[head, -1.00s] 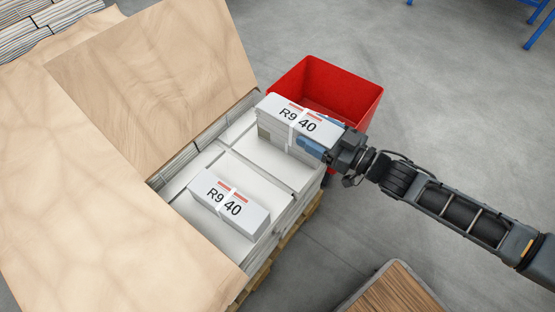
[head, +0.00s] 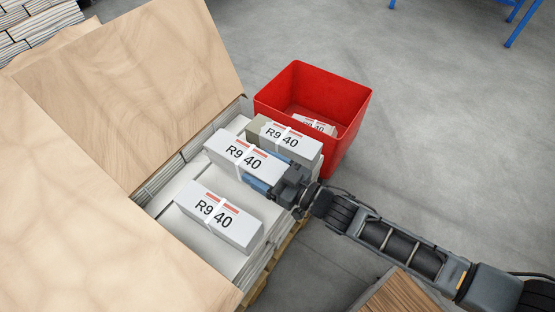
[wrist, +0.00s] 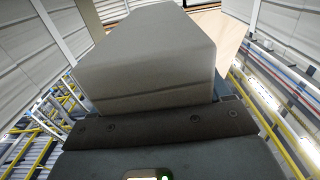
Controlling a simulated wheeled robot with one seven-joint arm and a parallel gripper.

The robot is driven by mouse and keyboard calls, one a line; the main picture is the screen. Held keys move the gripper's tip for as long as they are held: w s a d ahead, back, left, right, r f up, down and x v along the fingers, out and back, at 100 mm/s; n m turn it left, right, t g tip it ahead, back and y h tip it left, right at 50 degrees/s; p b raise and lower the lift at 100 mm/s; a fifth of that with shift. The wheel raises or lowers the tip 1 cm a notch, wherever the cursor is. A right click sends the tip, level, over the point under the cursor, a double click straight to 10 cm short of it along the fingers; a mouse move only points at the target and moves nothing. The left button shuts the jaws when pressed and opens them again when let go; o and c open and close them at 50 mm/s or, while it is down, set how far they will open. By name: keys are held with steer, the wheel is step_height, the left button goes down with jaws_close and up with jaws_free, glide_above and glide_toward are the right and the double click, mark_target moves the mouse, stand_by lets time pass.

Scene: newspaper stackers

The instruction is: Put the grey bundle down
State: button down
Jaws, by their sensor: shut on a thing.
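My gripper (head: 271,187) is shut on a pale bundle (head: 228,150) with an R9 40 label and a white strap. In the wrist view the held bundle (wrist: 155,55) looks grey and fills the upper middle. It is over the pallet stack, between two other R9 40 bundles; I cannot tell if it touches the stack. Behind it lies a bundle (head: 308,149) with a grey-olive left end (head: 256,139). In front lies a white bundle (head: 192,205). The held bundle hides part of the one behind.
A red bin (head: 352,140) stands behind right with a labelled bundle (head: 312,121) inside. Large tan sheets (head: 130,90) lean along the left of the stack (head: 190,250). A wood-topped surface (head: 400,293) is at the bottom right. Open grey floor lies right of the bin.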

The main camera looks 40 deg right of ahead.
steer(key=shift+w+a+f, duration=0.1)
steer(key=shift+a, duration=0.1)
steer(key=shift+f+b, duration=0.8)
steer(key=shift+f, duration=1.05)
steer(key=shift+f, duration=0.2)
jaws_free()
steer(key=shift+d+r, duration=0.1)
steer(key=shift+r, duration=0.05)
steer(key=p+v, duration=0.1)
steer(key=v, duration=1.1)
steer(key=shift+p, duration=0.4)
